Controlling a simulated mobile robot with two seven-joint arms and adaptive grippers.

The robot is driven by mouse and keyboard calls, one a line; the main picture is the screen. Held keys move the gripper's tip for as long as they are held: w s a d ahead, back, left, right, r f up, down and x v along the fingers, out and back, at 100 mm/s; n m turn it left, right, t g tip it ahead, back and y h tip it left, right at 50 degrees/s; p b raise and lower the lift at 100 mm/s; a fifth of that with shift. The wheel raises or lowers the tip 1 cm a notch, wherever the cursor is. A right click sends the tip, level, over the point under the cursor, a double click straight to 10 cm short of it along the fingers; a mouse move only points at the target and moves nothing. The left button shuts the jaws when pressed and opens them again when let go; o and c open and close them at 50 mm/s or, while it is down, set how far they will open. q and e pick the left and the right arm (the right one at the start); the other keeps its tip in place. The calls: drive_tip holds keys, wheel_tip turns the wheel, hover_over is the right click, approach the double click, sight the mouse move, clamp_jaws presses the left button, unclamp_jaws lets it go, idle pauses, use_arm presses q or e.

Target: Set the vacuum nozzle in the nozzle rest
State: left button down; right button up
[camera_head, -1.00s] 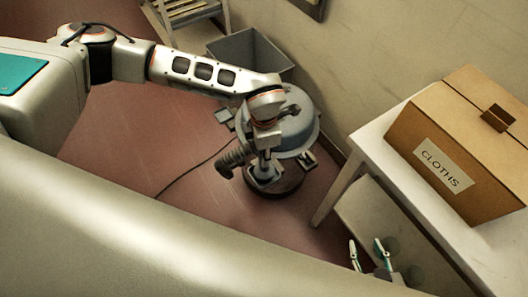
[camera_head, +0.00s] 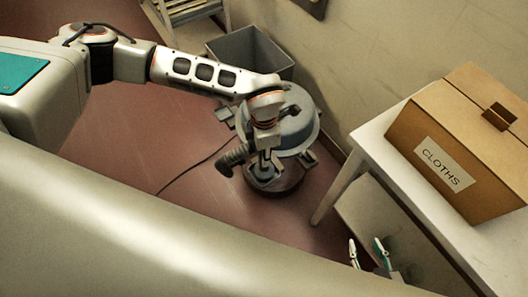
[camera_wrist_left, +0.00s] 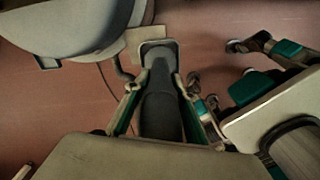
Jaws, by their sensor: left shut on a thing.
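My left gripper (camera_head: 264,162) hangs beside the round grey vacuum (camera_head: 300,128). In the left wrist view, its fingers (camera_wrist_left: 165,112) are shut on the dark grey vacuum nozzle (camera_wrist_left: 162,100), whose wide, pale-rimmed end points away from the palm. In the head view a dark ribbed piece (camera_head: 234,156) sticks out left of that gripper. Small brackets stand out from the vacuum's side (camera_head: 308,158); I cannot tell which part is the nozzle rest, nor whether the nozzle touches it.
A white table (camera_head: 385,140) at the right bears a cardboard box marked CLOTHS (camera_head: 440,165). A grey open bin (camera_head: 250,50) stands behind the vacuum by the wall. A dark cable (camera_head: 185,175) crosses the red floor, which is otherwise clear at the left.

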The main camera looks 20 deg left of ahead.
use_arm(q)
drive_tip(key=c, duration=1.6)
unclamp_jaws()
wheel_tip(320, 180, up, 12)
drive_tip(key=shift+r, duration=0.1)
drive_tip(key=shift+s, duration=0.1)
